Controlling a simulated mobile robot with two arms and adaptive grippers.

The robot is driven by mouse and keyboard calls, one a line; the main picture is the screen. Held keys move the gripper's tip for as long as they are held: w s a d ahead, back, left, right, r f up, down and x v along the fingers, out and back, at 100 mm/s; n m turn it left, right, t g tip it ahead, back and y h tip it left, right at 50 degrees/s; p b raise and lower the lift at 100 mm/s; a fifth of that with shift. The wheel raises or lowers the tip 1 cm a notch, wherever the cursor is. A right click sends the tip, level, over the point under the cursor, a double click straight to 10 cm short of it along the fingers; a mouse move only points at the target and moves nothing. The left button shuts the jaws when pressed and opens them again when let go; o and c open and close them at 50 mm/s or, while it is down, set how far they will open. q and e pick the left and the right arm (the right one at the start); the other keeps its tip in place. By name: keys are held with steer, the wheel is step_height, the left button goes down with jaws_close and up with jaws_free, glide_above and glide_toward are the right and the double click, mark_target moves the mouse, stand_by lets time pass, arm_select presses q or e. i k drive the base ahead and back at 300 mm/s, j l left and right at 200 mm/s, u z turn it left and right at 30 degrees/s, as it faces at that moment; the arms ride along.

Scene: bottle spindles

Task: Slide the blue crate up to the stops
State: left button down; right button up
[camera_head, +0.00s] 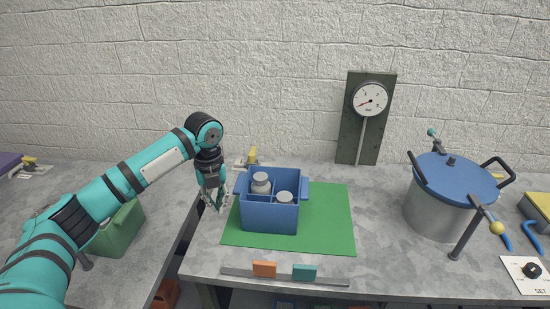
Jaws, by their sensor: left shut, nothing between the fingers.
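The blue crate (270,219) stands upright on the green mat (329,222), towards its left side. It has a handle on each side and holds grey-lidded containers (261,183) in its compartments. My left gripper (215,204) is shut and empty, pointing down just left of the crate. Whether it touches the crate wall is unclear. An orange block (264,268) and a teal block (304,272) sit on a metal strip (285,277) at the table's front edge, apart from the crate. My right gripper is out of view.
A steel pot (433,211) with a blue lid stands on the right. A dial gauge (370,99) is on a dark board against the wall. A green bin (119,231) is at the left, beyond a gap between tables. Bare tabletop lies between mat and pot.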

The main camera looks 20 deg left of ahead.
mark_target(272, 199)
steer(key=i, duration=0.95)
